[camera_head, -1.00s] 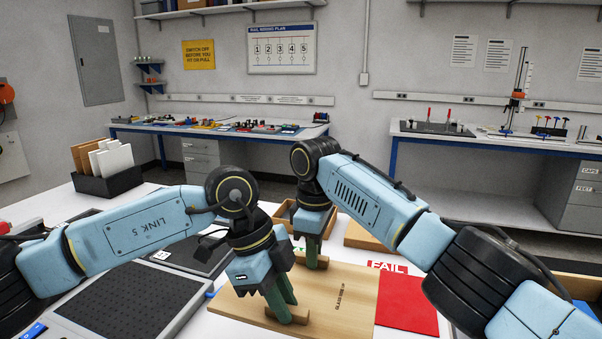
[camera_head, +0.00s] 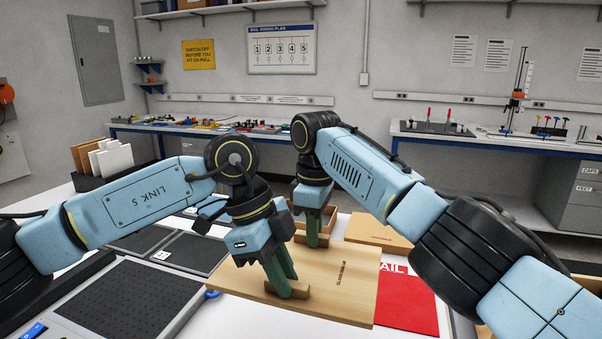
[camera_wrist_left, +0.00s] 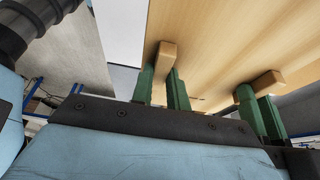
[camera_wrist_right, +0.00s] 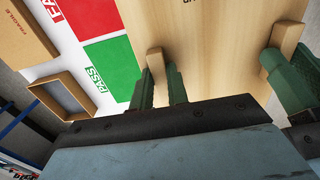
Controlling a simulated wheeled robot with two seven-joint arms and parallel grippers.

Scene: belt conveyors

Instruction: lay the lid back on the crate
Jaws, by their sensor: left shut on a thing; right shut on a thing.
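The lid (camera_head: 345,300) is a flat, pale wooden board with dark print and two small wooden handles. My left gripper (camera_head: 286,290) is shut on the near handle (camera_wrist_left: 166,55). My right gripper (camera_head: 312,238) is shut on the far handle (camera_wrist_right: 155,62). The board also spans both wrist views (camera_wrist_left: 225,40) (camera_wrist_right: 215,40). It looks about level; its height above the table is hard to judge. I cannot make out the crate for certain; whatever is under the board is hidden. A shallow open wooden box (camera_wrist_right: 91,87) is beside the green PASS mat (camera_wrist_right: 110,68).
A red FAIL mat (camera_head: 408,305) lies right of the lid, partly covered. A flat brown box (camera_head: 378,231), marked FRAGILE in the right wrist view (camera_wrist_right: 22,38), is behind it. Dark textured panels (camera_head: 130,298) lie at left. A dark holder (camera_head: 115,183) with upright boards stands further back.

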